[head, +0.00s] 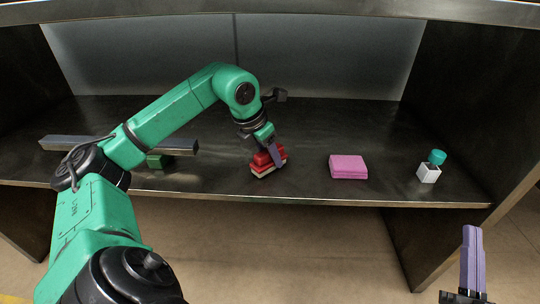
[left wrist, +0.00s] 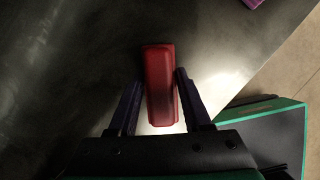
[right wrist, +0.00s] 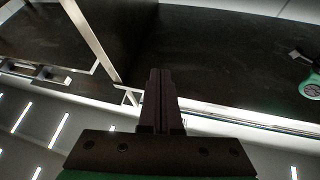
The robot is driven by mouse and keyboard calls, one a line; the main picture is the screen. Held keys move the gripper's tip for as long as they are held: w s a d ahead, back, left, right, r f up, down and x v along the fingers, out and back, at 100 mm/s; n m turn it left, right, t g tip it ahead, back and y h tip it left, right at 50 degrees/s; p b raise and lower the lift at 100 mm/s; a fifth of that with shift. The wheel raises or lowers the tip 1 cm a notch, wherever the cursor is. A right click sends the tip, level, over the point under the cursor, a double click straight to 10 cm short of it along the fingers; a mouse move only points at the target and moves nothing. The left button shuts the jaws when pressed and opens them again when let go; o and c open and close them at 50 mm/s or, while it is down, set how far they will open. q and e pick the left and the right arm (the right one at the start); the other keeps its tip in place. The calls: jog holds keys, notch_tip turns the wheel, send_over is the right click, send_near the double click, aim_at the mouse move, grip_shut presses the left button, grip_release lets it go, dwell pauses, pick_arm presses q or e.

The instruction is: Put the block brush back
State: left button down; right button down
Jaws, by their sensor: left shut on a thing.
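The block brush (head: 262,159) has a red body and a pale underside. It is at the middle of the shelf near the front edge, upright and slightly turned; I cannot tell whether it touches the shelf. My left gripper (head: 275,153) reaches down over it and is shut on its red top. In the left wrist view the red body (left wrist: 160,85) lies between the two dark fingers (left wrist: 158,100). My right gripper (head: 473,240) is in front of the shelf at the lower right, away from the brush. Its fingers are together and empty in the right wrist view (right wrist: 158,100).
A metal bar (head: 90,143) stands on the left of the dark shelf (head: 310,130), with a green block (head: 156,161) by it. A pink pad (head: 348,167) lies right of the brush. A white holder (head: 428,174) with a teal top (head: 437,157) stands further right.

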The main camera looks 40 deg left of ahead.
pick_arm(q)
jog(key=shift+f, duration=0.1)
pick_arm(e)
jog(key=shift+d+r, duration=0.1)
jog(key=shift+r, duration=0.5)
pick_arm(q)
jog(key=c, duration=0.6)
grip_release()
jog(key=shift+o, duration=1.3)
pick_arm(e)
jog(key=shift+r+t, duration=0.3)
jog(key=shift+r, duration=0.15)
jog(key=shift+f, duration=0.1)
